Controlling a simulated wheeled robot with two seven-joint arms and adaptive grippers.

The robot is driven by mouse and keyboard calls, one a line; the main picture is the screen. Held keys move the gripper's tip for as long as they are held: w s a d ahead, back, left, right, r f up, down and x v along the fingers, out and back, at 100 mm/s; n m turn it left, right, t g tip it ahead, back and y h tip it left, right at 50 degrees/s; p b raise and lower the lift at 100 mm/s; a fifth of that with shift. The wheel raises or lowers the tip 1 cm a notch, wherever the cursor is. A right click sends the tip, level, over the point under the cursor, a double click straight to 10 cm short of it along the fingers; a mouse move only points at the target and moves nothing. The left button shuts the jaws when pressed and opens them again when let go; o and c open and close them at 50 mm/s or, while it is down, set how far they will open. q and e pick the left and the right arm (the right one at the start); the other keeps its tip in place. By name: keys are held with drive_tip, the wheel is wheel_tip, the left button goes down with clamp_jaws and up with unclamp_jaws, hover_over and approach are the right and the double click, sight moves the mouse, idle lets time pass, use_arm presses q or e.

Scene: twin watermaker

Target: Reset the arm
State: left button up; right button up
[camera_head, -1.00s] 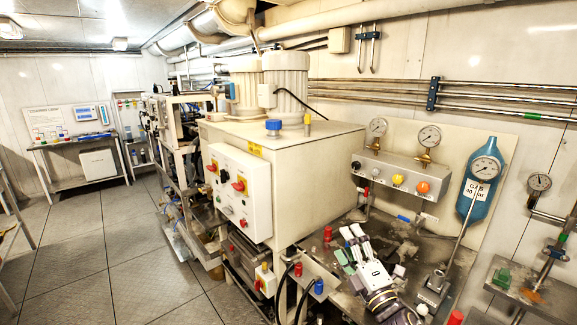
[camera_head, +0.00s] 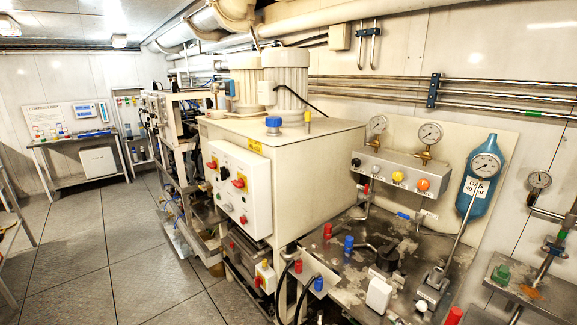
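Neither of my grippers can be made out in the head view. The metal bench top (camera_head: 340,270) at the lower right is in plain sight, with no arm over it. On it are a red-capped fitting (camera_head: 327,231), a blue-capped fitting (camera_head: 348,245), a black round part with a lever (camera_head: 387,257) and a white box (camera_head: 378,295).
A large cream machine cabinet (camera_head: 300,165) with a switch panel (camera_head: 240,190) stands in the middle. A lever handle (camera_head: 455,235) rises from the bench. The tiled floor (camera_head: 90,255) at left is clear.

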drive_tip(key=s+a+f+m+g+y, duration=0.15)
drive_tip(key=s+f+m+g, duration=0.35)
drive_tip(key=s, duration=0.9)
wheel_tip(320, 180, down, 34)
drive_tip(key=s+d+f+n+g, duration=0.1)
drive_tip(key=s+g, duration=0.1)
drive_tip(key=s+d+f, duration=0.3)
drive_tip(key=s+f, duration=0.6)
drive_tip(key=s, duration=0.2)
drive_tip(key=s+d+f+g, duration=0.1)
drive_tip(key=s+d+f, duration=0.2)
drive_tip(key=s+f, duration=0.7)
drive_tip(key=shift+s+d+n+g+h, duration=0.2)
drive_tip(key=shift+s+n+g+h, duration=0.15)
drive_tip(key=shift+h, duration=0.1)
drive_tip(key=shift+f, duration=0.1)
